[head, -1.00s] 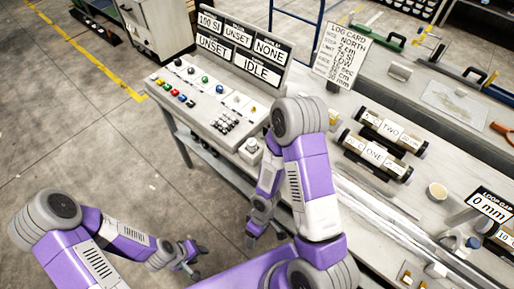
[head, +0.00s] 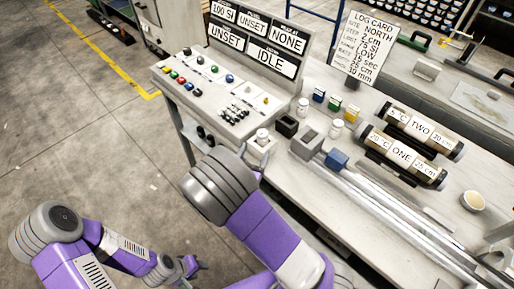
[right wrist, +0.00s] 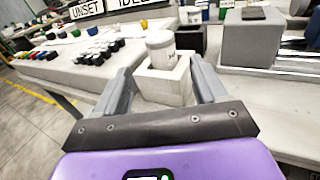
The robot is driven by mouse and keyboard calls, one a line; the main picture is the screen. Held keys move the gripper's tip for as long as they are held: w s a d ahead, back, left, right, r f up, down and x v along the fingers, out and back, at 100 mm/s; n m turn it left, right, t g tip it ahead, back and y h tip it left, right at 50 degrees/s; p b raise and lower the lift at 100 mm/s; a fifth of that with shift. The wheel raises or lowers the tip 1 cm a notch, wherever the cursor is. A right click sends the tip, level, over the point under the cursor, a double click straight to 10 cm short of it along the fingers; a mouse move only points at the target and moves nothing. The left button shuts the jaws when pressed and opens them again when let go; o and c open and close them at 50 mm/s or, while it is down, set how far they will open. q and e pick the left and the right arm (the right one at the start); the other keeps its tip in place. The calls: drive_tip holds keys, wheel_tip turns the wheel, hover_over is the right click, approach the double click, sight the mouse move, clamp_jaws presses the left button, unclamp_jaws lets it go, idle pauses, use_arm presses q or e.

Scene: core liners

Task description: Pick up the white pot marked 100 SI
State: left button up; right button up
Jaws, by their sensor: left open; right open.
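A white pot (right wrist: 160,50) with a pale lid sits upright in a square white holder (right wrist: 163,82) at the bench edge; the pot's marking is not legible. The same pot (head: 262,136) shows in the head view beside the control panel. My right gripper (right wrist: 160,72) is open, its fingers on either side of the holder and pot, not visibly closed on either. My left gripper (head: 182,268) is open and empty, low over the floor at the lower left.
A dark box (head: 287,126) and a grey block (head: 306,143) stand right of the holder. Two other white pots (head: 303,106) (head: 337,128) stand farther back. The control panel (head: 215,95) reads 100 SI on its display. Two cores (head: 405,160) lie right.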

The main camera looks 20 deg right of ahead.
sight(261, 140)
drive_tip(key=shift+w+r, duration=0.2)
drive_tip(key=shift+r, duration=0.05)
drive_tip(key=shift+w+d+r+h, duration=0.15)
drive_tip(key=shift+w+d+h, duration=0.05)
drive_tip(key=shift+d+h, duration=0.1)
drive_tip(key=x, duration=0.2)
drive_tip(key=b+x, duration=0.1)
drive_tip(key=x, duration=0.1)
drive_tip(key=b+x, duration=0.1)
drive_tip(key=x, duration=0.1)
drive_tip(key=shift+d+f, duration=0.25)
drive_tip(key=shift+w+d+r, duration=0.1)
drive_tip(key=shift+w+d, duration=0.15)
drive_tip(key=shift+w, duration=0.05)
